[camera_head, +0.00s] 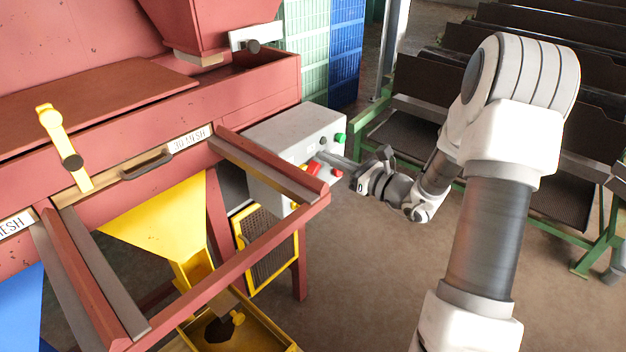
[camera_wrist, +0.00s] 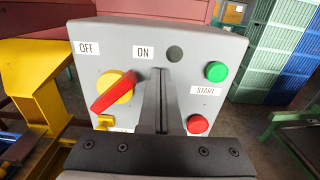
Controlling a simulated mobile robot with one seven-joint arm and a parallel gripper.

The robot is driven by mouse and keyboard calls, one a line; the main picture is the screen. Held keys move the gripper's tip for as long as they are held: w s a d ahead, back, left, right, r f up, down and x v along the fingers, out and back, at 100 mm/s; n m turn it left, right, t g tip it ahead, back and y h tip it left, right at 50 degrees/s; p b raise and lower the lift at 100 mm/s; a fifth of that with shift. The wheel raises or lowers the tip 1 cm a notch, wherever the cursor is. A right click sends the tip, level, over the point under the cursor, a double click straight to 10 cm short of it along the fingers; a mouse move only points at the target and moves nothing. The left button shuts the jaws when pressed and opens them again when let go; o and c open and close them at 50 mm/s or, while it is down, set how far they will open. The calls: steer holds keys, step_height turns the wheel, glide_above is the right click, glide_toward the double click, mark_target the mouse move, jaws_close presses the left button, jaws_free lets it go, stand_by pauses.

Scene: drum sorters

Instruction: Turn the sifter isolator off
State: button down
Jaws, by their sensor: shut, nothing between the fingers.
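The sifter isolator is a red rotary handle on a yellow round base (camera_wrist: 116,91), on the front of a grey control box (camera_head: 290,140). In the wrist view the handle slants, its upper end toward the right, between the OFF label (camera_wrist: 88,47) and the ON label (camera_wrist: 143,52), nearer ON. In the head view the red handle (camera_head: 312,169) shows just left of the fingers. My gripper (camera_wrist: 160,76) is shut and empty, in front of the box and just right of the handle. I cannot tell whether it touches the handle.
A green START button (camera_wrist: 216,72) and a red button (camera_wrist: 198,124) sit right of my fingers. A red sifter frame rail (camera_head: 262,165) juts out left of the box. Green benches (camera_head: 580,255) stand to the right. The floor (camera_head: 375,290) in front of the box is clear.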

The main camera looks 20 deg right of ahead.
steer(key=shift+s+d, duration=0.2)
steer(key=shift+s, duration=0.05)
steer(key=shift+a, duration=0.15)
steer(key=shift+s+a, duration=0.5)
steer(key=shift+a, duration=0.2)
steer(key=shift+s+a+f, duration=0.1)
steer(key=shift+s+a, duration=0.1)
steer(key=shift+a, duration=0.05)
steer(key=s+d+r+p, duration=0.1)
steer(key=s+d, duration=0.4)
stand_by(0.5)
steer(key=shift+r, duration=0.1)
